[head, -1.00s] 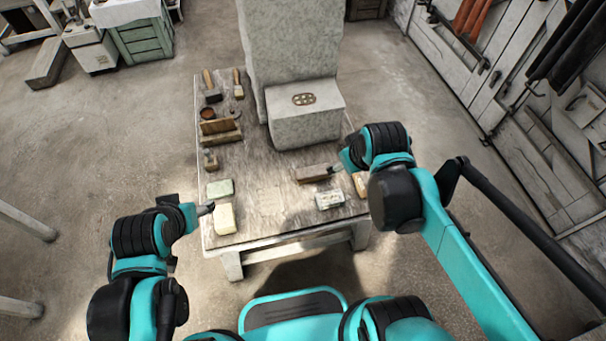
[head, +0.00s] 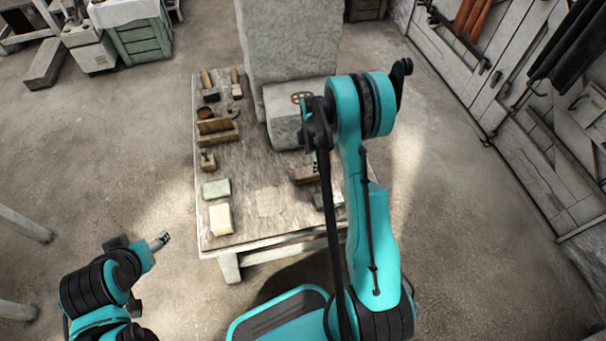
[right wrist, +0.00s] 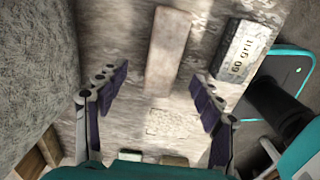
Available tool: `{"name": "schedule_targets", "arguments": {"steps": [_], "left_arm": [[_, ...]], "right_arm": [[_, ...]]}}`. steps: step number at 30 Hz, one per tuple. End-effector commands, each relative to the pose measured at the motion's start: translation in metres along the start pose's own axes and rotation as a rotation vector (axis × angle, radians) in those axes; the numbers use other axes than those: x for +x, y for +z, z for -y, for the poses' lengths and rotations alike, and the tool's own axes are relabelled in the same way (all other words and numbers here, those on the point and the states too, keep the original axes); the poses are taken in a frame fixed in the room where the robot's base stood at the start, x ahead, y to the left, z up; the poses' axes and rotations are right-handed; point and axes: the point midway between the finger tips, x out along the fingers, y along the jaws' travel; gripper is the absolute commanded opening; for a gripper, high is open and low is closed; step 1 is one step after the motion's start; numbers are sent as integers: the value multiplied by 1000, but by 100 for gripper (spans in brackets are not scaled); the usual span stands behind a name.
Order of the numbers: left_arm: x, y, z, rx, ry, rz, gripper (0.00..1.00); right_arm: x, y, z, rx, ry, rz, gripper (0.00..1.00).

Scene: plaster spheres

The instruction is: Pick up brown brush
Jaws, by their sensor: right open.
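A long brown block, which looks like the brown brush (head: 305,175), lies on the right part of the table, partly hidden by my right arm. In the right wrist view the brush (right wrist: 168,48) lies flat, ahead of and between the open fingers, touching neither. My right gripper (right wrist: 160,77) is open and empty above the table. In the head view its fingers are mostly hidden behind my arm. My left gripper (head: 161,241) is off the table's front left corner, too small to tell whether it is open.
A block marked "60 grit" (right wrist: 240,52) lies right of the brush. A grey stone block (head: 283,112) stands behind it. The wooden table (head: 245,185) also bears a green block (head: 216,188), a cream block (head: 221,219) and a wooden box (head: 218,132) on its left. The table's middle is clear.

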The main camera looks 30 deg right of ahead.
Motion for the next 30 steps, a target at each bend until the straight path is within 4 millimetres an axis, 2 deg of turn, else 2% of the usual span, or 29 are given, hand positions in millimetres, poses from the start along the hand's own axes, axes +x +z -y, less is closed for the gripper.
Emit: {"name": "schedule_targets", "arguments": {"steps": [6, 11, 18, 21, 26, 29, 30], "left_arm": [[9, 6, 0, 0, 0, 0, 63], [15, 11, 0, 0, 0, 0, 63], [33, 24, 0, 0, 0, 0, 63], [34, 24, 0, 0, 0, 0, 63], [33, 23, 0, 0, 0, 0, 63], [33, 23, 0, 0, 0, 0, 63], [33, 23, 0, 0, 0, 0, 63]], "right_arm": [[27, 1, 0, -10, -5, 0, 67], [40, 2, 2, -9, -4, 0, 67], [77, 4, 6, -9, -4, 0, 67], [82, 4, 5, -9, -4, 0, 67], [81, 4, 5, -8, -4, 0, 67], [80, 4, 5, -8, -4, 0, 46], [80, 4, 5, -8, -4, 0, 36]]}}
